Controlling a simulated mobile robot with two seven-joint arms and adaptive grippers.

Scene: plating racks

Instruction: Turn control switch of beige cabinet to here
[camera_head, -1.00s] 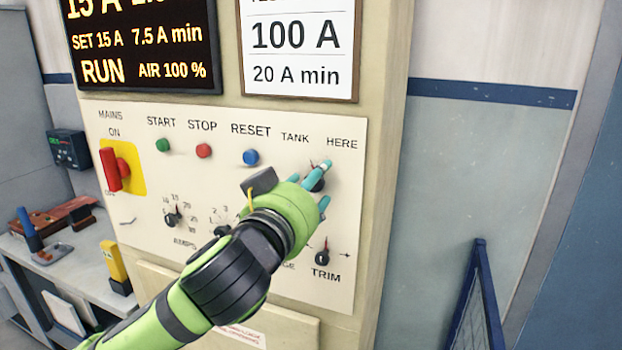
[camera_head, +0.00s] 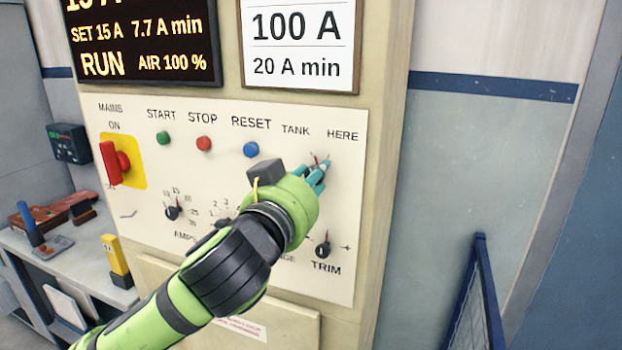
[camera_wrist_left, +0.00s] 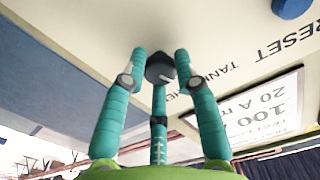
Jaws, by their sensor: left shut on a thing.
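The beige cabinet's front panel (camera_head: 128,235) faces me. Its control switch is a dark knob at the upper right under the labels TANK and HERE. In the head view it is mostly hidden behind my fingers; the knob (camera_wrist_left: 160,68) shows clearly in the left wrist view. The HERE label (camera_head: 342,134) is at the knob's upper right and the TANK label (camera_head: 296,130) at its upper left. My left gripper (camera_head: 317,174), with teal fingers, is shut on the knob, with fingertips around it. I cannot tell exactly where its pointer aims. My right gripper is not in view.
Nearby are a TRIM knob (camera_head: 322,249) below, a blue RESET button (camera_head: 251,149), a red STOP button (camera_head: 204,144), a green START button (camera_head: 163,138), an AMPS knob (camera_head: 173,212) and a red mains handle (camera_head: 110,163). A blue mesh panel (camera_head: 472,300) stands at lower right.

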